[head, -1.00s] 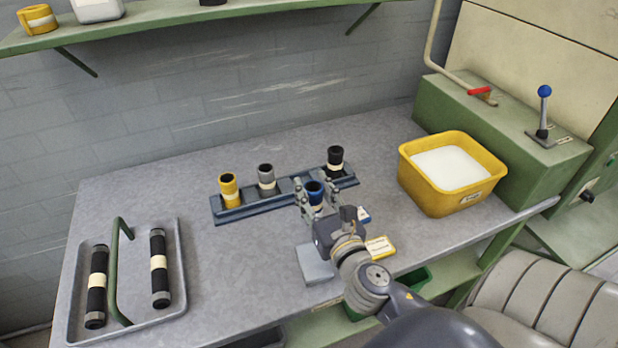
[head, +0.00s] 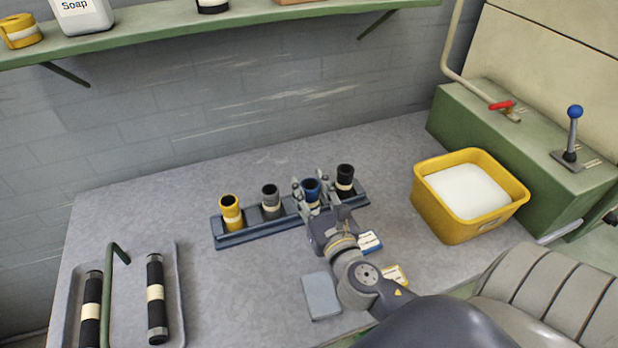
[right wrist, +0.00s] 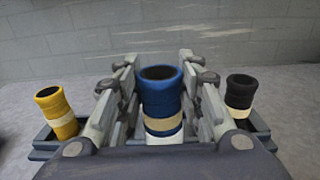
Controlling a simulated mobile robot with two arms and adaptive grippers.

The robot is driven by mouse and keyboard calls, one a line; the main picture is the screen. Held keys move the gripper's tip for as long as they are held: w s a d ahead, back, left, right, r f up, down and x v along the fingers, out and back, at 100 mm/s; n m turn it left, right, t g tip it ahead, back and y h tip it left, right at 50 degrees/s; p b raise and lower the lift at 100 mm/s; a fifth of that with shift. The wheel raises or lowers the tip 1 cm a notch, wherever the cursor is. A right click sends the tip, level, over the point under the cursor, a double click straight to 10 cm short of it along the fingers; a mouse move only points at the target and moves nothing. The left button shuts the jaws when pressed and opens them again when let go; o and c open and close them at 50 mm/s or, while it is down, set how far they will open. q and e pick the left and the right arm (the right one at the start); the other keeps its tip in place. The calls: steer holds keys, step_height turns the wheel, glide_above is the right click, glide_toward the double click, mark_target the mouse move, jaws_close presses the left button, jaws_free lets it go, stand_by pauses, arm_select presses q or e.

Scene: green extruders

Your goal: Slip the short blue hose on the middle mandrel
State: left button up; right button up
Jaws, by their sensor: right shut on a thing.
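The short blue hose (head: 312,190) is upright, with a tan band and a white band showing below its blue top in the right wrist view (right wrist: 160,92). My right gripper (head: 314,197) is shut on it, one finger on each side. No mandrel can be made out. My left gripper is out of view.
A yellow hose (head: 231,212) stands at the rack's left end. A tray (head: 178,270) with two long black hoses lies at left. A yellow tub (head: 455,222) of white stuff stands at right by a green machine (head: 500,140). A grey pad (head: 321,296) lies in front.

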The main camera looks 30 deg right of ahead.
mark_target(309, 183)
steer(key=w+d+f, duration=0.2)
steer(key=w, duration=0.1)
steer(key=w+d+f, duration=0.1)
steer(key=w, duration=0.1)
steer(key=shift+f, duration=0.6)
steer(key=shift+f+b, duration=0.1)
steer(key=shift+b, duration=0.25)
steer(key=o, duration=1.2)
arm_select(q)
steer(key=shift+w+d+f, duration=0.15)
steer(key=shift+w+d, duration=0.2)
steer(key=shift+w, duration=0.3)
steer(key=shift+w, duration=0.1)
